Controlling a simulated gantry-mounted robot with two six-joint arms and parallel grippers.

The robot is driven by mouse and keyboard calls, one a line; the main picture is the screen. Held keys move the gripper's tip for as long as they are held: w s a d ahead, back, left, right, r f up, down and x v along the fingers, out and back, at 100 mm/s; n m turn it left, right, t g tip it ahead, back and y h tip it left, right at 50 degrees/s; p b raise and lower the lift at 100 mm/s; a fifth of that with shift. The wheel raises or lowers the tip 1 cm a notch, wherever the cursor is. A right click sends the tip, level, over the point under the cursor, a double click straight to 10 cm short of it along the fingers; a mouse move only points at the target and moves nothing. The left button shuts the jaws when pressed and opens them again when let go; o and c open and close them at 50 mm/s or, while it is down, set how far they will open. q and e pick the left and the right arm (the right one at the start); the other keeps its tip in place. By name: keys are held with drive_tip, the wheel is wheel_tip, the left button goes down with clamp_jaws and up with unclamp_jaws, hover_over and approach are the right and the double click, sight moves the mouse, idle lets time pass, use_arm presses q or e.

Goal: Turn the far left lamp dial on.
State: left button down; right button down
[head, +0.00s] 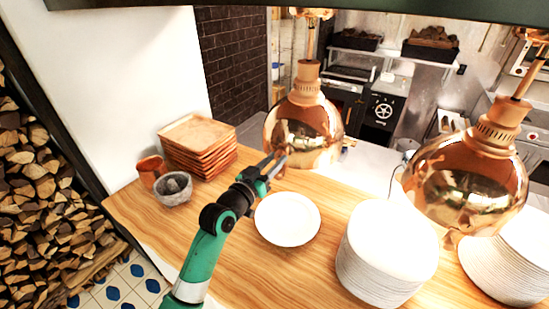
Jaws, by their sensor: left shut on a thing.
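The far left lamp (312,135) is a shiny copper dome hanging over the wooden counter, left of a second copper lamp (470,180). My left gripper (276,162) reaches up from the lower left to the near left rim of the far left lamp. Its fingers are shut on the lamp's dial, which they mostly hide. Which way the dial is turned cannot be seen. A small copper knob (452,239) shows at the lower rim of the second lamp. My right gripper is not in view.
A single white plate (287,219) lies on the counter (180,240) below my left gripper. Tall plate stacks (388,255) stand to the right. Stacked wooden trays (198,145), a terracotta cup (151,171) and a stone mortar (172,191) are at the left.

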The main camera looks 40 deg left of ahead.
use_arm(q)
drive_tip(key=n+p, duration=0.2)
drive_tip(key=n, duration=0.2)
drive_tip(key=shift+r+n, duration=0.15)
drive_tip(key=shift+n, duration=0.15)
drive_tip(key=shift+n+y+p, duration=0.3)
drive_tip(key=shift+n+p, duration=0.5)
drive_tip(key=shift+n, duration=0.7)
drive_tip(key=c, duration=0.6)
unclamp_jaws()
drive_tip(key=v, duration=1.1)
drive_tip(key=shift+s+d+b, duration=0.1)
drive_tip(key=shift+s+b, duration=0.2)
